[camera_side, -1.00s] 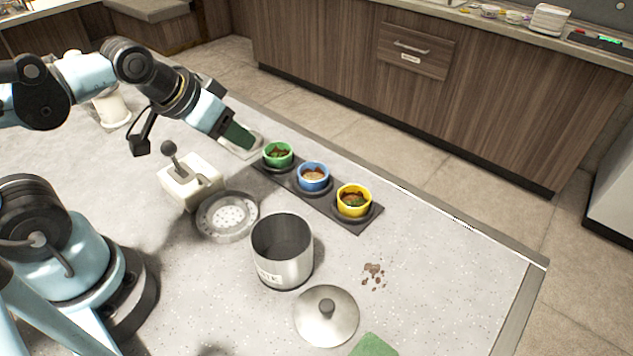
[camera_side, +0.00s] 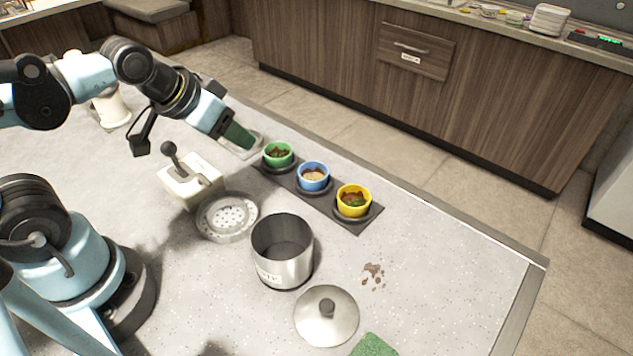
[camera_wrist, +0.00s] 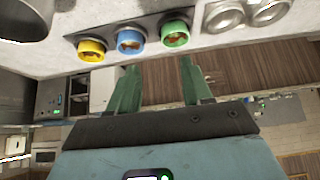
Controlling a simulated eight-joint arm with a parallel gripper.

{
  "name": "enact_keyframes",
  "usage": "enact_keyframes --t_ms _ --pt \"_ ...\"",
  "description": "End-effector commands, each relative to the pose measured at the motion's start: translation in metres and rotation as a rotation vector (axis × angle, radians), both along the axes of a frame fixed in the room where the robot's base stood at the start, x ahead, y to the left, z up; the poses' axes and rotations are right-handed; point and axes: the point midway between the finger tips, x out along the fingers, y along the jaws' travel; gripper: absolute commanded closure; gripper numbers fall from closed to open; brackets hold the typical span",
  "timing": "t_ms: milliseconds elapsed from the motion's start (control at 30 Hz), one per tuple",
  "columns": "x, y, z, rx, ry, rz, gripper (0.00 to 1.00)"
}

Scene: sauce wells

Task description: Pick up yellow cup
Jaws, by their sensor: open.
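The yellow cup (camera_side: 353,201) holds red-brown and green contents. It stands in the near right well of a dark tray (camera_side: 341,222) in the side view. It also shows at the upper left of the wrist view (camera_wrist: 91,51). My gripper (camera_side: 249,143) is above the far left end of the tray, close to the green cup and well apart from the yellow cup. In the wrist view its two green fingers (camera_wrist: 158,75) are spread with nothing between them.
A blue cup (camera_side: 313,177) and a green cup (camera_side: 278,155) share the tray. A steel pot (camera_side: 282,268), its lid (camera_side: 326,316), a strainer-like dish (camera_side: 227,216) and a white box with a lever (camera_side: 190,182) stand nearby. A brown spill (camera_side: 373,276) lies right of the pot.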

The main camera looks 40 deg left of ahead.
Motion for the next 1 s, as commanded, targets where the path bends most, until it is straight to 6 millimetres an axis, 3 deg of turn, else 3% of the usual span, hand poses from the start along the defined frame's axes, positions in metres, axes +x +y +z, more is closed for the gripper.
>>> enact_keyframes --t_ms 367,400,667,1000 --pt "0.0 0.0 0.0 0.0 0.0 0.0 0.51" --pt "0.0 0.0 0.0 0.0 0.0 0.0 0.49" --pt "0.0 0.0 0.0 0.0 0.0 0.0 0.09" --pt "0.0015 -0.0013 0.0015 -0.01 0.006 0.009 0.08"
